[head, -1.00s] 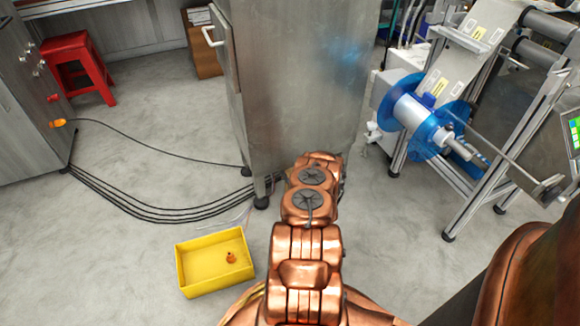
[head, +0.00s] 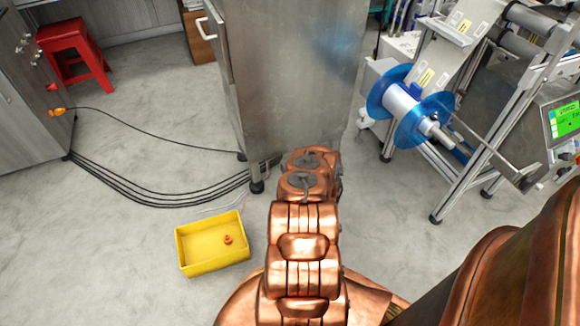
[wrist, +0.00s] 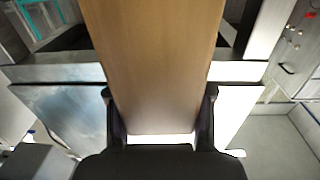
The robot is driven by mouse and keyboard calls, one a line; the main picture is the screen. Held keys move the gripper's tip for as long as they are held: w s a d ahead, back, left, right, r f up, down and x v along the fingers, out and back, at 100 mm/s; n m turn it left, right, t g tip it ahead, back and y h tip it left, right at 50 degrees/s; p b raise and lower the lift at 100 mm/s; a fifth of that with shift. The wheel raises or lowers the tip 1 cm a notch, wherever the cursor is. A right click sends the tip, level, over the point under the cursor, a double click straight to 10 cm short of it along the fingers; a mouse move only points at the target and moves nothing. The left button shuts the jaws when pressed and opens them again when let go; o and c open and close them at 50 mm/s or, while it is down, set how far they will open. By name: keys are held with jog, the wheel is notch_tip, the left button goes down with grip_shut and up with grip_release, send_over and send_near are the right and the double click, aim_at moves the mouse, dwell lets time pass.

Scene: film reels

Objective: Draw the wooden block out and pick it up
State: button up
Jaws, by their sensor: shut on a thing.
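The wooden block (wrist: 155,60) is a broad, flat-faced brown piece filling the middle of the wrist view. It runs from the top edge down between my fingers. My gripper (wrist: 160,95) is shut on it, one dark finger against each side. The block's far end lies outside the wrist view. In the head view the block and my gripper are hidden behind my copper arm and the tall metal cabinet (head: 295,80).
A yellow bin (head: 212,262) with a small orange object (head: 228,239) stands on the floor left of my arm. Black cables (head: 150,200) cross the floor. A red stool (head: 72,52) and a machine with a blue reel (head: 410,106) stand further off.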

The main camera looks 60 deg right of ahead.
jog(key=o, duration=1.5)
jog(key=shift+s, duration=0.1)
jog(key=v, duration=1.2)
